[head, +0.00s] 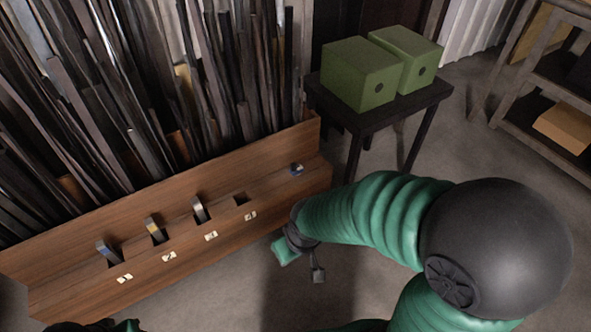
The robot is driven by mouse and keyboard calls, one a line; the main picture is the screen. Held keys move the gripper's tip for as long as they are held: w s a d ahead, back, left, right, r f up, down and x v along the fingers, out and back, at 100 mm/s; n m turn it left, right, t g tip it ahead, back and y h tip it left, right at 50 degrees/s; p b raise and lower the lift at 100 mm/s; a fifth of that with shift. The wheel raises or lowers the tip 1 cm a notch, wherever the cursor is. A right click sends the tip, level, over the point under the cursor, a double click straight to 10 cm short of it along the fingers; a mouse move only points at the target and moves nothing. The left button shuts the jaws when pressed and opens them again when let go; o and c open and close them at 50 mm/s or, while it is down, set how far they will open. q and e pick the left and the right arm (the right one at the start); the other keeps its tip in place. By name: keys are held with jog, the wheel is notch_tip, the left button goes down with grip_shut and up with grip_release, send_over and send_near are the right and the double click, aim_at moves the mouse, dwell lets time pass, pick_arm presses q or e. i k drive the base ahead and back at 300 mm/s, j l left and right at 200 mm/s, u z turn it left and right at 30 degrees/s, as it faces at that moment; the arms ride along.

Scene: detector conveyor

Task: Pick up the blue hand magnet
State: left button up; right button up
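A small blue-topped piece (296,170) sits on the right end of the wooden ledge (230,232); it looks like the blue hand magnet. A grey metal piece with a blue mark (106,250) stands tilted in the leftmost slot, so I cannot be sure which is meant. My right gripper (301,266) hangs below and in front of the ledge's right part, fingers apart, empty, touching nothing visible. My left gripper is out of view; only a sliver of my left arm shows at the bottom edge.
A piece with a yellow mark (153,229) and a grey piece (199,210) stand in the middle slots. An empty slot (241,199) lies to their right. Dark upright strips fill the bin behind. Green boxes (360,75) stand on a dark table (372,119). Floor is clear in front.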

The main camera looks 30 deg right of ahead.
aim_at(294, 170)
jog(key=i+l, duration=0.3)
jog(key=i+l+z, duration=0.1)
jog(key=i+l, duration=0.15)
jog(key=i, duration=0.3)
jog(key=i+l, duration=0.55)
jog(key=i, duration=0.25)
jog(key=z, duration=0.05)
